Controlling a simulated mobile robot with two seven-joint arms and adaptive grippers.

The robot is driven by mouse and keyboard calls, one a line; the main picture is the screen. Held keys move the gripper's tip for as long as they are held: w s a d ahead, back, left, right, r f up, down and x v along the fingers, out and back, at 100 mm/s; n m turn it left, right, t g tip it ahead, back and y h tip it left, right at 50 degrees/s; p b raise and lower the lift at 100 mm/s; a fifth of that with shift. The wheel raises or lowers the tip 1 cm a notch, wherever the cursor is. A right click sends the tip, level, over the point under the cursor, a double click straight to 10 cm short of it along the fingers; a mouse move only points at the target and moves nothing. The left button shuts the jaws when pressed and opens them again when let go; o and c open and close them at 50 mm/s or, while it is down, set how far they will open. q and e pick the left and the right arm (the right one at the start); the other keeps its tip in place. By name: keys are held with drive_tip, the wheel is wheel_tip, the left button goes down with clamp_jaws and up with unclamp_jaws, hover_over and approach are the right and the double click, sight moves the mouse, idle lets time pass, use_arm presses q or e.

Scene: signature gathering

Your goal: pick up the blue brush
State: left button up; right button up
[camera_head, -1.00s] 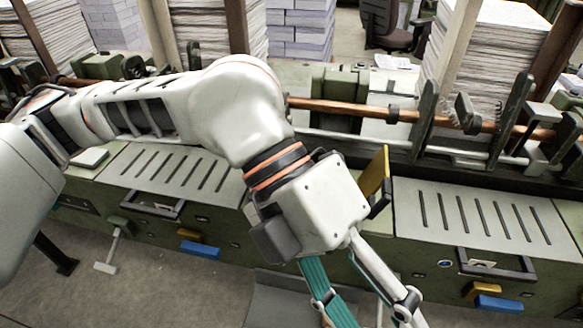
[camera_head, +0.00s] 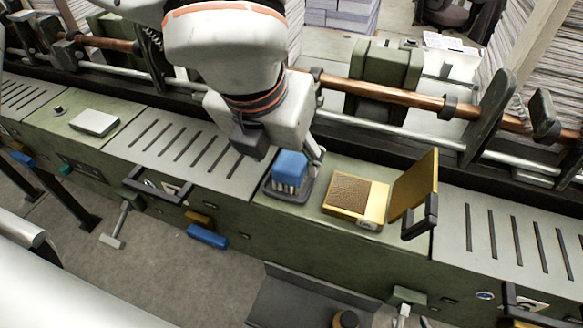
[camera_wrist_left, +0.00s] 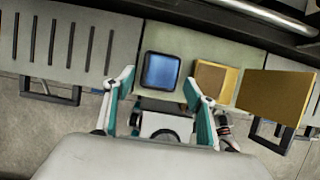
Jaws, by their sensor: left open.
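The blue brush (camera_head: 290,169) has a blue top and pale bristles. It stands upright in a small dark tray (camera_head: 271,190) on the green machine ledge. In the left wrist view the blue brush (camera_wrist_left: 161,71) shows from above as a blue square. My left gripper (camera_wrist_left: 160,88) is open, with its two teal-edged fingers spread to either side of the brush's near edge. In the head view my left gripper is over the brush from behind, partly hidden by its own wrist, with one finger visible beside the brush. Contact with the brush cannot be told.
An open golden box (camera_head: 352,200) with a brown textured pad stands right of the brush, its lid (camera_head: 415,185) upright. A slotted grey plate (camera_head: 190,150) lies to the left, another to the right. A copper bar (camera_head: 390,92) runs behind. A white pad (camera_head: 95,122) lies further left.

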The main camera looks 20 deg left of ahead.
sight(289, 164)
use_arm(q)
drive_tip(key=x, duration=0.5)
drive_tip(key=shift+w+d, duration=0.1)
drive_tip(key=c, duration=1.2)
